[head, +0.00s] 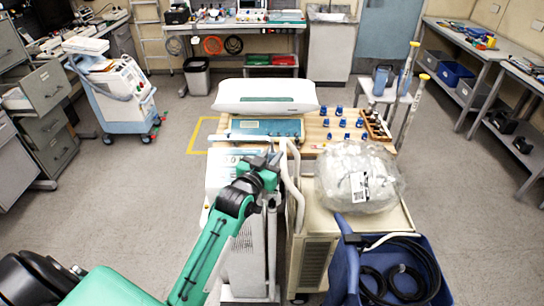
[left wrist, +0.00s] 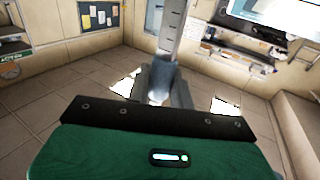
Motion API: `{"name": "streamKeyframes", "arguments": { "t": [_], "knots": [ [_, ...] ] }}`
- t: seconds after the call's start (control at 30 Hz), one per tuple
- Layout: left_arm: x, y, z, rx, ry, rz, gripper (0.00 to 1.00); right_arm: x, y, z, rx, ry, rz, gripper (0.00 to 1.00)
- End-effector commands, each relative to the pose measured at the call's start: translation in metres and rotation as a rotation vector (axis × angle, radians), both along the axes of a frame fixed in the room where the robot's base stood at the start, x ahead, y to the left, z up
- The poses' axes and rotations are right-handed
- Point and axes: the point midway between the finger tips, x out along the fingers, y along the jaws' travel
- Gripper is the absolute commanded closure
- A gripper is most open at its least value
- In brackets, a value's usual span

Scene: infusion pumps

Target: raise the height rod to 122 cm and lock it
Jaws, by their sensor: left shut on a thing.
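My left gripper (head: 268,160) is at the middle of the head view, above a white cabinet-like unit. It is shut on a grey part of the height rod, which shows between the fingers (left wrist: 164,80) in the left wrist view. The height rod (left wrist: 171,28) stands upright beyond the fingers there, a pale grey strip with dark scale marks. The marks are too small to read. A lock is not clear in either view. My right gripper is not in view.
A white tray-topped scale (head: 265,97) stands behind the gripper. To the right are blue-capped bottles (head: 343,123) on a wooden board, a clear plastic bag (head: 358,182) and a blue bin (head: 408,270) with black hose. Open floor (head: 150,215) lies to the left.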

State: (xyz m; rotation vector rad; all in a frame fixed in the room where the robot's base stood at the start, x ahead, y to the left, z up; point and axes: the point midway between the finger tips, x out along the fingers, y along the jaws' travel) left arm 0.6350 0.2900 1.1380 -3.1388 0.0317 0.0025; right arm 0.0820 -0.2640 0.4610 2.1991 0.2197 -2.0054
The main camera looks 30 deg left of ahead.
Motion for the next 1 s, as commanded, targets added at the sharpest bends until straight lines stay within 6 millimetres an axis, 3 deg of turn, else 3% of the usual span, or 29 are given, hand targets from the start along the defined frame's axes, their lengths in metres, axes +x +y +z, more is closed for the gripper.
{"name": "streamKeyframes", "arguments": {
  "t": [0.03,1.0],
  "knots": [
    [0.000,0.000,0.009,0.002,-0.005,0.000,1.00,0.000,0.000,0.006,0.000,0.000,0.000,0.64],
    [0.000,0.000,0.067,0.003,-0.007,0.001,1.00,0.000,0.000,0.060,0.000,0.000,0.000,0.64]
  ]
}}
